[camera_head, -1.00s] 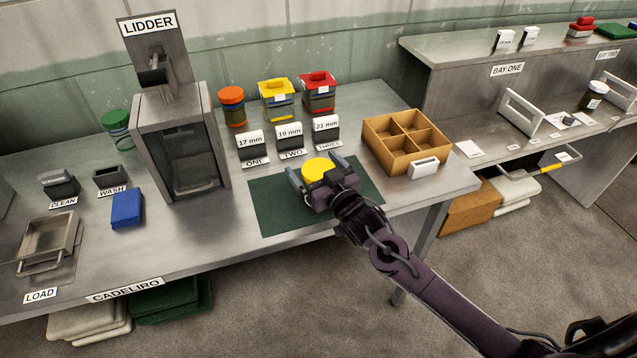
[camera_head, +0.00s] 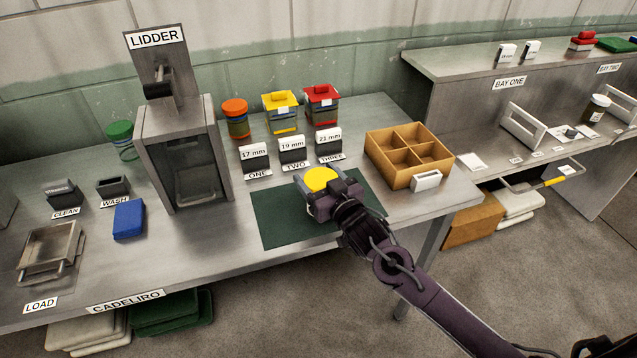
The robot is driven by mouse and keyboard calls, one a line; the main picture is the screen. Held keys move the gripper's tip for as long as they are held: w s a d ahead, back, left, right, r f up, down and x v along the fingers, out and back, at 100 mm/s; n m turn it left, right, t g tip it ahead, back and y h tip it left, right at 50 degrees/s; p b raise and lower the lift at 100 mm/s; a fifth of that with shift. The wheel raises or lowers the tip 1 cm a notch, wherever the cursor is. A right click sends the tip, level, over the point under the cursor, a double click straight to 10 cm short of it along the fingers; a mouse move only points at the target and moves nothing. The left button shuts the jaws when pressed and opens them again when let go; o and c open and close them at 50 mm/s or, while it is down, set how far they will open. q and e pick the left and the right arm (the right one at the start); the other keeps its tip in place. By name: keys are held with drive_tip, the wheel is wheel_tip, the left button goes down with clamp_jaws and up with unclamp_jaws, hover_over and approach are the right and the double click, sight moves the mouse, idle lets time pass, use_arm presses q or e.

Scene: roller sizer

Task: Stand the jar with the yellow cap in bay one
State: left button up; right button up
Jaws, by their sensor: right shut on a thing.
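The jar with the yellow cap (camera_head: 321,179) is at the green mat (camera_head: 276,228) on the near table; only its round cap shows, and its body is hidden by my gripper. My right gripper (camera_head: 319,186) is shut on the jar, one finger on each side of the cap. I cannot tell whether the jar touches the mat. Bay one is on the bench at the right, under the sign BAY ONE (camera_head: 509,84), with a white-framed rack (camera_head: 522,126) on its shelf. My left gripper is not in view.
A divided wooden box (camera_head: 408,155) stands right of the mat. Size blocks (camera_head: 292,149) and lidded jars with orange, yellow and red tops stand behind it. The LIDDER machine (camera_head: 180,150) is at the left.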

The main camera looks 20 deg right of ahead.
wheel_tip(320, 180, up, 18)
drive_tip(key=b, duration=0.2)
drive_tip(key=s+d+f+m+h, duration=0.1)
drive_tip(key=s+f+h, duration=0.1)
drive_tip(key=s+f, duration=0.7)
drive_tip(key=s+d+f+m+h, duration=0.1)
drive_tip(key=s+f+h, duration=0.1)
drive_tip(key=s+f, duration=0.7)
drive_tip(key=s, duration=0.5)
drive_tip(key=shift+f+m, duration=0.15)
drive_tip(key=shift+m, duration=0.15)
